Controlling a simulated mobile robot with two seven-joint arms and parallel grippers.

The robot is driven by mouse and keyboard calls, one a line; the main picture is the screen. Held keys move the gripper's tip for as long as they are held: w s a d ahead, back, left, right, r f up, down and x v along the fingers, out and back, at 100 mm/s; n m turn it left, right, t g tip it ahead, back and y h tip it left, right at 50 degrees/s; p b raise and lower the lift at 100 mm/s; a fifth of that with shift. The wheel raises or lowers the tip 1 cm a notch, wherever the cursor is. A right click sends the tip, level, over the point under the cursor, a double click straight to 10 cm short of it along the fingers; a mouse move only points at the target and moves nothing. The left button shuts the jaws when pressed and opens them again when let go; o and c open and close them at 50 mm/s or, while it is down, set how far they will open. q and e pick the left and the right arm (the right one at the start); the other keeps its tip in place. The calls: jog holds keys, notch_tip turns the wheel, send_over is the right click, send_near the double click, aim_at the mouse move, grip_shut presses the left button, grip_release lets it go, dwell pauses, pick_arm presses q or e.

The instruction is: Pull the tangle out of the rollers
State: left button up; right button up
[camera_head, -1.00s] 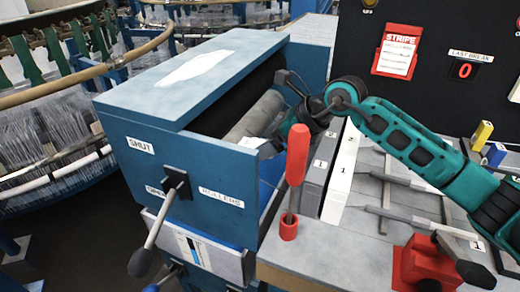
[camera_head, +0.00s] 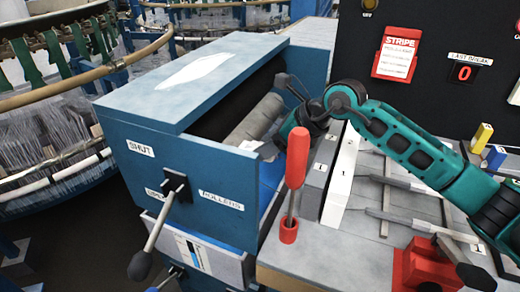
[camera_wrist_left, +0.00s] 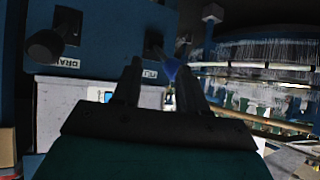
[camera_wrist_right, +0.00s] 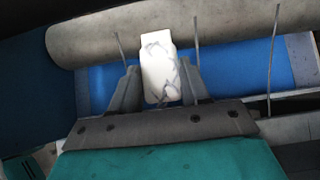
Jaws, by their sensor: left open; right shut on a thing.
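The tangle (camera_wrist_right: 160,70), a pale block-like piece with grey strands, is between the fingers of my right gripper (camera_wrist_right: 158,88), which is shut on it. Its upper end is against the grey roller (camera_wrist_right: 225,25), and I cannot tell whether it is still caught. In the head view the rollers (camera_head: 252,122) lie inside the open side of the blue housing (camera_head: 205,75). My right gripper (camera_head: 282,135) reaches in there, its fingertips partly hidden. My left gripper (camera_wrist_left: 160,88) is open and empty near the labelled blue panel; it is not in the head view.
A lever (camera_head: 160,220) sticks out of the housing's front, near SHUT and ROLLERS labels. A red-handled tool (camera_head: 296,160) stands upright close to my right arm. Grey and white blocks (camera_head: 340,180) stand beside it. Thin wires (camera_wrist_right: 197,60) flank the tangle.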

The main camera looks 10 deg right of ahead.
jog(key=shift+d, duration=0.1)
jog(key=shift+s+d, duration=0.3)
jog(key=shift+d, duration=0.1)
